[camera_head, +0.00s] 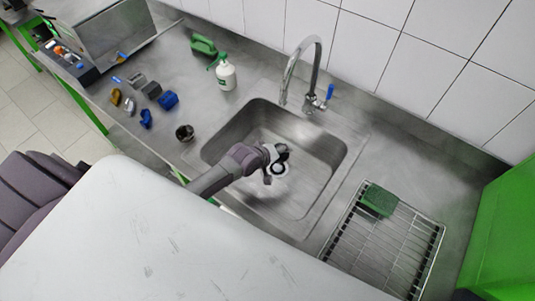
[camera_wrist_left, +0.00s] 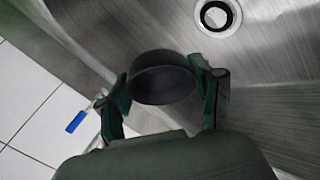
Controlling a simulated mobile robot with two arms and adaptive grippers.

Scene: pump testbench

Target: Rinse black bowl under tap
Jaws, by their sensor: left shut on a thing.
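The black bowl (camera_wrist_left: 162,78) sits between the two fingers of my left gripper (camera_wrist_left: 165,88) in the left wrist view, with a finger against each side. In the head view my left gripper (camera_head: 276,157) is over the steel sink (camera_head: 322,147), and only a dark bit of the bowl shows. The tap (camera_head: 303,62) stands at the sink's back edge, with a blue lever (camera_head: 329,92) beside it. I see no water running. My right gripper is not in view.
A sprayer bottle (camera_head: 225,72), a green canister (camera_head: 203,45) and a small dark cup (camera_head: 184,132) stand left of the sink. Several small parts lie farther left. A wire rack (camera_head: 385,245) with a green sponge (camera_head: 378,199) is on the right.

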